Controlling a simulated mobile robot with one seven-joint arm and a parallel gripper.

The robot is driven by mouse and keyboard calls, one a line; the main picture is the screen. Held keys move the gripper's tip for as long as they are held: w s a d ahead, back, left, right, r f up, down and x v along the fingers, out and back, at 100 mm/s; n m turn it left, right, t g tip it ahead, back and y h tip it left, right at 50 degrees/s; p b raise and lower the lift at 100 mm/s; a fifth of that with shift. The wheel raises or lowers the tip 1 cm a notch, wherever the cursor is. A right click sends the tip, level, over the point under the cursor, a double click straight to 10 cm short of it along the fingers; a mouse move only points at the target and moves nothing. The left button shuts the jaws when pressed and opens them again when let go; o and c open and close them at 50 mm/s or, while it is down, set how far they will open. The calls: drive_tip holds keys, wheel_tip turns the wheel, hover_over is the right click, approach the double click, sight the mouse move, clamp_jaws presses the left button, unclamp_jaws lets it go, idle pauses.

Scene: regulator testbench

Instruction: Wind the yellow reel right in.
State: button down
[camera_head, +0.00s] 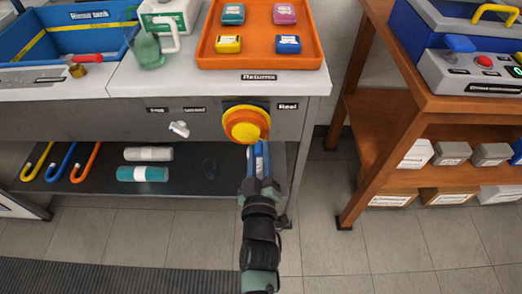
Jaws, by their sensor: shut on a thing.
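The yellow reel (241,125) is a round yellow disc with an orange rim, mounted on the grey front panel of the bench beside the label "Reel". My gripper (261,148) reaches up from below and is shut at the lower right edge of the reel. What lies between the fingertips is small and partly hidden; it appears to be the reel's handle. My wrist and forearm hide the floor beneath.
A white knob (179,129) sits left of the reel on the panel. An orange tray (261,62) with several small blocks rests on the bench top above. A lower shelf (100,185) holds rolls and canes. A wooden shelf unit (385,95) stands at the right, with open floor between.

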sight(231, 139)
drive_tip(key=m, duration=0.2)
drive_tip(key=a+f+m+p, duration=0.1)
drive_tip(key=m, duration=0.1)
drive_tip(key=shift+a+m, duration=0.15)
drive_tip(key=shift+m, duration=0.15)
drive_tip(key=m, duration=0.1)
drive_tip(key=a+m+p, duration=0.1)
drive_tip(key=m, duration=0.1)
drive_tip(key=shift+a+f+m, duration=0.15)
drive_tip(key=shift+m, duration=0.15)
drive_tip(key=m, duration=0.1)
drive_tip(key=a+m+p, duration=0.1)
drive_tip(key=shift+m, duration=0.4)
drive_tip(key=m, duration=0.1)
drive_tip(key=a+m, duration=0.1)
drive_tip(key=shift+m, duration=0.4)
drive_tip(key=m, duration=0.1)
drive_tip(key=a+m+p, duration=0.1)
drive_tip(key=m, duration=0.1)
drive_tip(key=shift+r, duration=0.35)
drive_tip(key=shift+a+r+m, duration=0.2)
drive_tip(key=shift+m, duration=0.65)
drive_tip(key=shift+a+r+m, duration=0.15)
drive_tip(key=shift+r+m, duration=0.05)
drive_tip(key=shift+m, duration=0.6)
drive_tip(key=shift+a+r+m, duration=0.2)
drive_tip(key=shift+m, duration=0.65)
drive_tip(key=c, duration=0.6)
unclamp_jaws()
